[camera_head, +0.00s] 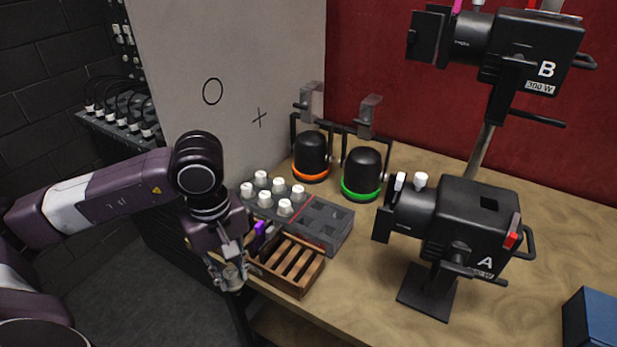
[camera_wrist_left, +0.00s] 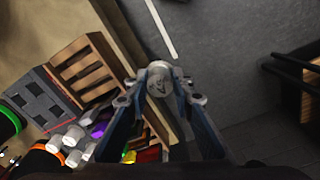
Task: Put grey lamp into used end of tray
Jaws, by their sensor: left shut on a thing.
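My left gripper (camera_head: 232,282) is shut on the grey lamp (camera_wrist_left: 159,80), whose round end with dark marks shows between the fingertips in the wrist view. In the head view the lamp is small and partly covered by the fingers, in front of the table's near left edge. The dark grey tray (camera_head: 345,236) lies on the table behind and right of the gripper. A red line divides it: the left end holds several white lamps (camera_head: 285,207), the right end shows empty square sockets. The tray also shows at the left of the wrist view (camera_wrist_left: 40,92). My right gripper is out of view.
A slatted wooden box (camera_head: 293,264) stands between gripper and tray. A purple thing (camera_head: 259,236) is beside it. Two black domes stand behind, one orange-ringed (camera_head: 311,155), one green-ringed (camera_head: 362,173). Spotlight A (camera_head: 470,225) stands to the right, spotlight B (camera_head: 515,50) above.

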